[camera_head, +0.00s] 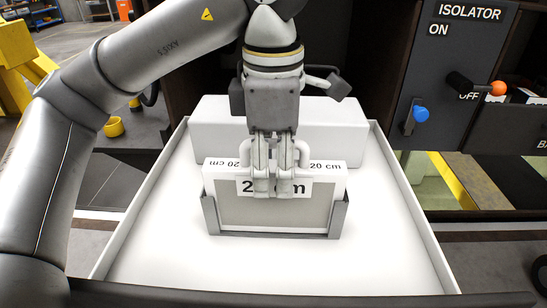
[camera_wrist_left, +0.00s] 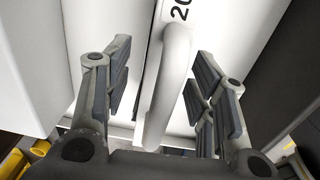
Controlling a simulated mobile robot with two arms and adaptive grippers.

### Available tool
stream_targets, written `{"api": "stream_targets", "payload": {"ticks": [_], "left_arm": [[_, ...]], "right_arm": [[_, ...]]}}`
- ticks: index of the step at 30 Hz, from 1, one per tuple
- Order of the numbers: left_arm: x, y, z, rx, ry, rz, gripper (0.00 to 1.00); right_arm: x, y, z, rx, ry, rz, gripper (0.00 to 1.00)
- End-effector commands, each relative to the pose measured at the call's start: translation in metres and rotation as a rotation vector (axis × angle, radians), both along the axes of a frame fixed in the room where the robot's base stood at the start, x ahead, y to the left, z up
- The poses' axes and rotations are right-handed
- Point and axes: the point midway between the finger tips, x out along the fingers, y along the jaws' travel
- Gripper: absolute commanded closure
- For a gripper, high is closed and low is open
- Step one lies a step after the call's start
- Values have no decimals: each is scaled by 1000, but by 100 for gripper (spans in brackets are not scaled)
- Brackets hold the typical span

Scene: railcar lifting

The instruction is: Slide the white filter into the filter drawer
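The white filter (camera_head: 328,178) stands upright in a grey metal bracket (camera_head: 212,217) inside the white drawer (camera_head: 395,240). It carries "20 cm" labels, and its front face is grey. My left gripper (camera_head: 273,185) points down over the filter's top middle and hides part of a label. In the left wrist view, the filter's white handle (camera_wrist_left: 172,85) runs between the fingers of my left gripper (camera_wrist_left: 162,72). The fingers are open, with a visible gap on either side of the handle. My right gripper is not in view.
A large white block (camera_head: 340,125) lies behind the filter in the drawer. A dark isolator panel (camera_head: 450,70) with an orange-knobbed lever and a blue knob stands at the right. The drawer floor in front of the bracket is clear.

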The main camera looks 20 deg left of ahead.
Motion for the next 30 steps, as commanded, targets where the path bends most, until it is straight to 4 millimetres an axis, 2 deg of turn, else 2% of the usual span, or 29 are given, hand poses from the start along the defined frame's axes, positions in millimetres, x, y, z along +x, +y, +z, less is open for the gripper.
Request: {"api": "stream_targets", "payload": {"ticks": [1,8,14,24,30], "left_arm": [[0,0,-28,-1,29,-2,48],[-1,-1,-26,-1,29,-3,48],[-4,-2,-5,1,20,-2,48],[-12,-4,47,4,2,1,48],[-15,-5,72,6,-7,3,48]], "right_arm": [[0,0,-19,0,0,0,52],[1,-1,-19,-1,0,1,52],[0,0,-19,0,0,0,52],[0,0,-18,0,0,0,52],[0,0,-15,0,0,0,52]]}}
